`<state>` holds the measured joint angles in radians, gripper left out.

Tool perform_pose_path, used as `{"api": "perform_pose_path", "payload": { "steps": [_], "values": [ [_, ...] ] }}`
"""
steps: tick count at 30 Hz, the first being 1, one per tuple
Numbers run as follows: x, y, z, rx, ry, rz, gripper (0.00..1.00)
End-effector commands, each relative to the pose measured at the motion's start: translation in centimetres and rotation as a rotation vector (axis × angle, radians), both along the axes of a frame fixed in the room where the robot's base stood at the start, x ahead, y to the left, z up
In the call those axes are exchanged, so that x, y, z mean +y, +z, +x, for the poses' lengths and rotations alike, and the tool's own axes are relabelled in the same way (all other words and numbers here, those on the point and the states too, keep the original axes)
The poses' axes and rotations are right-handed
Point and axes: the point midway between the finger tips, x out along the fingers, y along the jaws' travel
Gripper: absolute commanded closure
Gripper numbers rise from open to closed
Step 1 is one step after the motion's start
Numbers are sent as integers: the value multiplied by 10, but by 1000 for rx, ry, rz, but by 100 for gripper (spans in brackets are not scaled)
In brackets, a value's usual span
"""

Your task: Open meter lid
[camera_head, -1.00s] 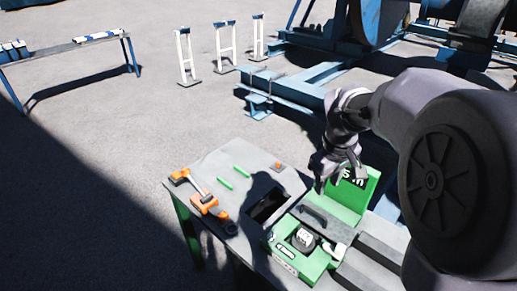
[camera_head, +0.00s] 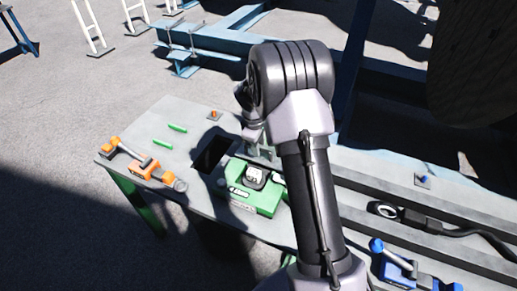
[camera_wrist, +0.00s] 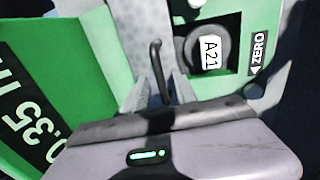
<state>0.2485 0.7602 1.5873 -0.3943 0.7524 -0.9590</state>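The green meter (camera_head: 255,200) sits on the table, partly behind my arm in the head view. The wrist view shows its green body (camera_wrist: 221,85), a round dial marked A21 (camera_wrist: 209,52) and a ZERO label (camera_wrist: 259,52). A green panel with large digits (camera_wrist: 25,100) stands at the left. A dark bar handle (camera_wrist: 157,72) on a grey surface lies between the fingertips of my gripper (camera_wrist: 160,88). The fingers look apart, one on each side of the handle; contact is unclear. My arm hides most of the gripper in the head view.
An orange tool (camera_head: 140,165), green sticks (camera_head: 177,128) and a dark opening (camera_head: 212,152) are on the table left of the meter. A black cable with a ring (camera_head: 384,211) and a blue tool (camera_head: 398,262) lie at the right. Blue steel beams stand behind.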

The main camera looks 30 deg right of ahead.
Motion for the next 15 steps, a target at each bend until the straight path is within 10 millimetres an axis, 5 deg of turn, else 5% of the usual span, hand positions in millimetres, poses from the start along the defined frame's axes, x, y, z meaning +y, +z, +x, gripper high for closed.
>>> {"api": "perform_pose_path", "payload": {
  "steps": [10, 15],
  "values": [
    [-1, -4, 1, -2, -1, 0, 68],
    [-1, -4, 1, -1, 0, -1, 100]
  ]
}}
